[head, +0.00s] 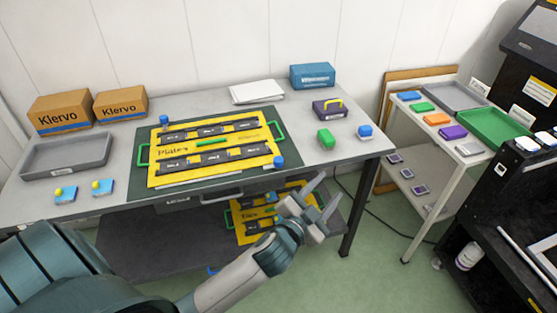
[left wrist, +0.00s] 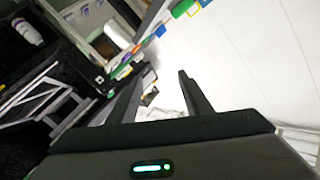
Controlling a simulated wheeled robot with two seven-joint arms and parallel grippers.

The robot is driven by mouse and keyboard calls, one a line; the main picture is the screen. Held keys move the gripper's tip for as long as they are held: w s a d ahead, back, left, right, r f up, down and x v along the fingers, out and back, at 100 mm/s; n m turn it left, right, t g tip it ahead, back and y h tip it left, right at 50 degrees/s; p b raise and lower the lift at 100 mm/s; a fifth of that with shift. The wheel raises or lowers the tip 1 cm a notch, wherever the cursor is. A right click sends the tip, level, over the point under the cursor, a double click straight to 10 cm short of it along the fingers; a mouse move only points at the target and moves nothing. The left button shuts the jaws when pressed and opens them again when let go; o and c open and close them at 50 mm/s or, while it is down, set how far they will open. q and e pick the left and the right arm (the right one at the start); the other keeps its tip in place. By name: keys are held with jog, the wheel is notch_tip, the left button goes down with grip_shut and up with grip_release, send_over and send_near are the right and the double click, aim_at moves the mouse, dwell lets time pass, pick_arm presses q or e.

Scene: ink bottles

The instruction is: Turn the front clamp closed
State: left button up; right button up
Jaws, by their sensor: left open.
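A yellow plate tray (head: 160,180) with black strips and green side handles lies on a dark green mat on the grey table. A blue knob-like clamp (head: 278,162) stands at its front right corner; whether it is turned closed is too small to tell. Another blue clamp (head: 164,120) stands at the back left corner. My left gripper (head: 328,191) is open and empty, in front of the table's front edge, right of and nearer than the front clamp, not touching it. Its two fingers also show apart in the left wrist view (left wrist: 160,82), where no clamp can be made out.
Another yellow tray (head: 243,233) lies on the lower shelf. A white side table (head: 413,152) and black machine (head: 475,215) stand at right.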

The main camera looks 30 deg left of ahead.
pick_arm(q)
jog(key=w+d+r+m+t+h, duration=0.1)
jog(key=w+d+r+m+h, duration=0.2)
jog(key=d+r+m+h, duration=0.3)
jog(key=w+d+r+m+t+h, duration=0.1)
jog(key=w+d+r+m+h, duration=0.35)
jog(key=r, duration=0.45)
jog(key=s+d+m+g+h, duration=0.2)
jog(key=d+m+g+h, duration=0.45)
jog(key=m+g, duration=0.65)
jog(key=w+a+f+m+g+y, duration=0.25)
jog(key=a+f+m+y, duration=0.2)
jog(key=a, duration=0.35)
jog(key=w+a+f+m+g+y, duration=0.1)
jog(key=w+a+f+m+y, duration=0.3)
jog(key=a, duration=0.3)
jog(key=s+a+r+n+g+y, duration=0.1)
jog(key=a+r+n+y, duration=0.1)
jog(key=a, duration=0.9)
jog(key=s+a+r+n+g+y, duration=0.1)
jog(key=a+r+n+y, duration=0.1)
jog(key=a+y, duration=0.5)
jog(key=a+r, duration=0.1)
jog(key=a, duration=0.4)
jog(key=shift+s+r, duration=0.2)
jog(key=shift+r, duration=0.2)
